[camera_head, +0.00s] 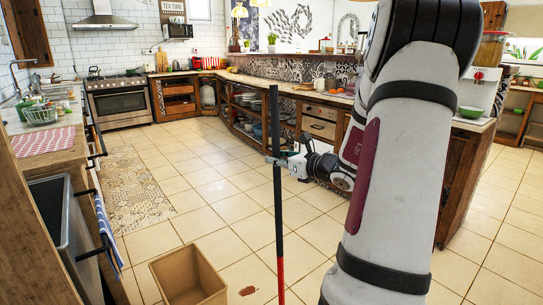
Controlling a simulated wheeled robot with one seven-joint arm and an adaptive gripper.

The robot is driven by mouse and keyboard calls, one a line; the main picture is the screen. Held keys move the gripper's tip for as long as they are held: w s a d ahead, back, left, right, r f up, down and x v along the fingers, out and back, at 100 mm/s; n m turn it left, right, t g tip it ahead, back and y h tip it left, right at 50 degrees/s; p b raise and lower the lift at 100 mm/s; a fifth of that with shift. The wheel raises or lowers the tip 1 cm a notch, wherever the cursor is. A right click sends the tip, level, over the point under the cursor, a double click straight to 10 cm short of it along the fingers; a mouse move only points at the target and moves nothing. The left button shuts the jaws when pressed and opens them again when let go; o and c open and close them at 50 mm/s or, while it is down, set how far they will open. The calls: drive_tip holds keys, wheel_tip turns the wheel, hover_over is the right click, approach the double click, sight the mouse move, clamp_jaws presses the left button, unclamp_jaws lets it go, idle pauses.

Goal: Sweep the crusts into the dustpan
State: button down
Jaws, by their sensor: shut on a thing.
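My gripper (284,162) is shut on a long upright pole (275,125), black above and red below, likely a broom handle. The pole's lower end runs out of the picture at the bottom, so its head is hidden. A small reddish-brown patch (247,291) lies on the floor just left of the pole; I cannot tell if it is crusts. I see no dustpan.
An open brown box (188,279) stands on the tiled floor at the bottom, left of the pole. A wooden counter with shelves (256,110) runs behind the pole. A counter and sink (45,125) line the left. A patterned mat (128,190) lies on open floor.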

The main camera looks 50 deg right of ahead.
sight(277, 148)
drive_tip(key=shift+s+a+r+p, duration=0.15)
drive_tip(key=shift+s+r+p, duration=0.25)
drive_tip(key=shift+r+p, duration=0.3)
drive_tip(key=shift+s+a+r+p, duration=0.1)
drive_tip(key=shift+s+r+p, duration=0.3)
drive_tip(key=shift+r+p, duration=0.3)
drive_tip(key=shift+s+a+r+p, duration=0.15)
drive_tip(key=shift+s+r+p, duration=0.25)
drive_tip(key=shift+r+p, duration=0.3)
drive_tip(key=shift+w, duration=0.1)
